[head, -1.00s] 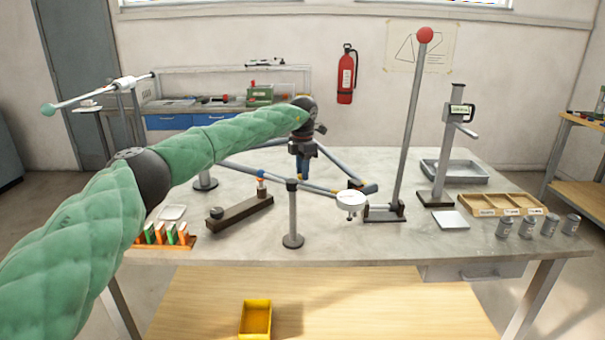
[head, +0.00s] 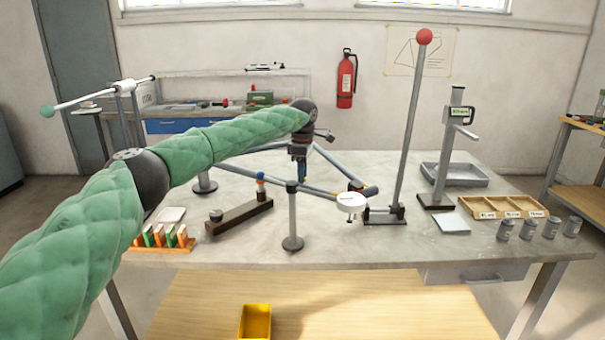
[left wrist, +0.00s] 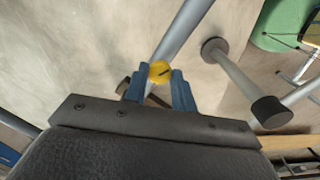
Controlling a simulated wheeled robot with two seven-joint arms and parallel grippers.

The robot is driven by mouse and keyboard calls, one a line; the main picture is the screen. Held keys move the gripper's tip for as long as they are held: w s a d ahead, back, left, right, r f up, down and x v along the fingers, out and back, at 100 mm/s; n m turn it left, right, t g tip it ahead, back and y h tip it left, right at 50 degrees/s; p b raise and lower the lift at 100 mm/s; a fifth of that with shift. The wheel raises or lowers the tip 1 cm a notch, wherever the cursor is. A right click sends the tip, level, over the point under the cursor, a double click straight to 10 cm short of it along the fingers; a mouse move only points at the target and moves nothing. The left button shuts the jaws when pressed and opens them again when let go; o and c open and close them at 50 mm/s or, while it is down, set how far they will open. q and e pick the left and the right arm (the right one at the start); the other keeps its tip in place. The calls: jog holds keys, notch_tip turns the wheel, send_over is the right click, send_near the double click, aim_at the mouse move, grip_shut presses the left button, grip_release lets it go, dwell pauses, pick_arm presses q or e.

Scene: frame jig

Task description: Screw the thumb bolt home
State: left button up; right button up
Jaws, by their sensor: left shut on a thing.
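My left gripper (head: 299,180) points down over the tube frame (head: 325,191) on the bench, and its blue fingers are shut. In the left wrist view the fingers (left wrist: 160,85) close on the yellow head of the thumb bolt (left wrist: 159,70), which has a dark line across it. The bolt sits at a frame tube (left wrist: 182,30); its thread is hidden, so I cannot tell how deep it sits. In the head view the bolt is hidden by the gripper. My right gripper is not in view.
A grey post (head: 292,220) stands in front of the gripper. A tall rod with a red ball (head: 424,36) and a grey height stand (head: 447,150) rise at the right. A dark bar (head: 238,216) and a rack of coloured pieces (head: 163,240) lie at the left.

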pick_arm(q)
jog(key=shift+w+r, duration=0.1)
jog(key=shift+r, duration=0.05)
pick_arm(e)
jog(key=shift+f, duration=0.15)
pick_arm(q)
jog(key=shift+a, duration=0.1)
jog(key=o, duration=1)
jog(key=shift+r, duration=0.45)
notch_tip(320, 180, up, 6)
jog(key=shift+f+b, duration=0.1)
jog(key=shift+b, duration=0.55)
jog(key=shift+r, duration=0.5)
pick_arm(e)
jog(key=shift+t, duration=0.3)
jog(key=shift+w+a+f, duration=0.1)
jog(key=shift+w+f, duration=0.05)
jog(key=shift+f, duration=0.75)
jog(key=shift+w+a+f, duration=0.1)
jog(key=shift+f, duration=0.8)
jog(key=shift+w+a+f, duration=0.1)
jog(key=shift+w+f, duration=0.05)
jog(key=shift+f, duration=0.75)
